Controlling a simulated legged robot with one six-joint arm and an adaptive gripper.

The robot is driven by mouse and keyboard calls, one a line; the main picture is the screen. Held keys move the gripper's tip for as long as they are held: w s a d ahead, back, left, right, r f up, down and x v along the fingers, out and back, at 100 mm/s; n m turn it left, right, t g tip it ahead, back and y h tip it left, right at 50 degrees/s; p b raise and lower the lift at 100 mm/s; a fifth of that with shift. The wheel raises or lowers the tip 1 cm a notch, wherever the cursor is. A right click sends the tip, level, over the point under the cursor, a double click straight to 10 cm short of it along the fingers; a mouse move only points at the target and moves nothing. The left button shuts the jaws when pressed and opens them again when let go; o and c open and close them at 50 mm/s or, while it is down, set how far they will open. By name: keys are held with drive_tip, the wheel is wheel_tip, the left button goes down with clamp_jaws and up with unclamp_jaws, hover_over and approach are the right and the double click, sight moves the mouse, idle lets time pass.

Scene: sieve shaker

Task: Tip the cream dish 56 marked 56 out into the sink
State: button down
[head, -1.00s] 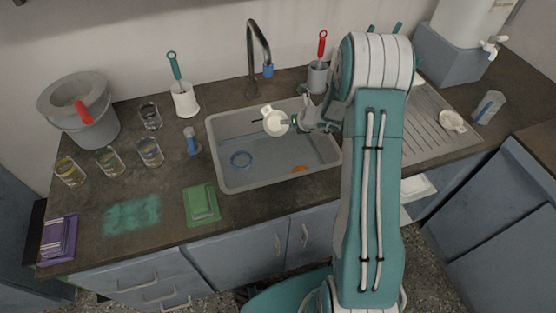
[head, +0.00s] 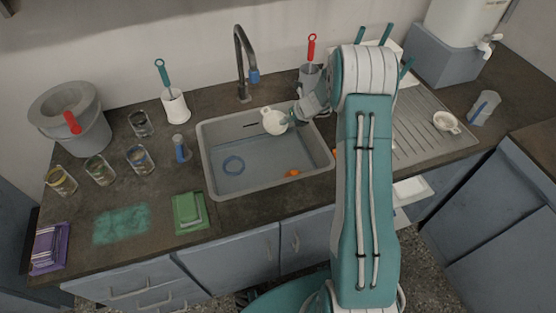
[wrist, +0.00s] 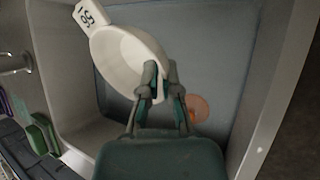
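The cream dish (head: 273,121) is held over the sink (head: 214,181). In the wrist view the dish (wrist: 118,52) shows a handle tab marked 56, and its bowl is strongly tilted and looks empty where I can see inside. My gripper (wrist: 160,82) is shut on the dish's rim, opposite the tab. In the head view my gripper (head: 292,117) is at the right of the dish, partly hidden by my arm. An orange patch (head: 291,173) lies on the sink floor and also shows in the wrist view (wrist: 198,108).
A second cream dish (head: 446,122) sits on the drainboard (head: 415,140).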

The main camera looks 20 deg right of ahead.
drive_tip(key=shift+w+f, duration=0.1)
drive_tip(key=shift+w, duration=0.1)
drive_tip(key=shift+w+a+g, duration=0.1)
drive_tip(key=shift+w+g, duration=0.05)
drive_tip(key=shift+g, duration=0.25)
drive_tip(key=shift+w+a+f+g+b, duration=0.2)
drive_tip(key=shift+w+a+g+b, duration=0.3)
drive_tip(key=shift+w+a+b, duration=0.2)
drive_tip(key=shift+w+f, duration=0.1)
drive_tip(key=w+g+b, duration=0.1)
drive_tip(key=w+m+g+b, duration=0.1)
drive_tip(key=g+b, duration=0.1)
drive_tip(key=shift+w+d+r, duration=0.2)
drive_tip(key=shift+w+d, duration=0.15)
drive_tip(key=shift+w, duration=0.05)
drive_tip(key=shift+d, duration=0.1)
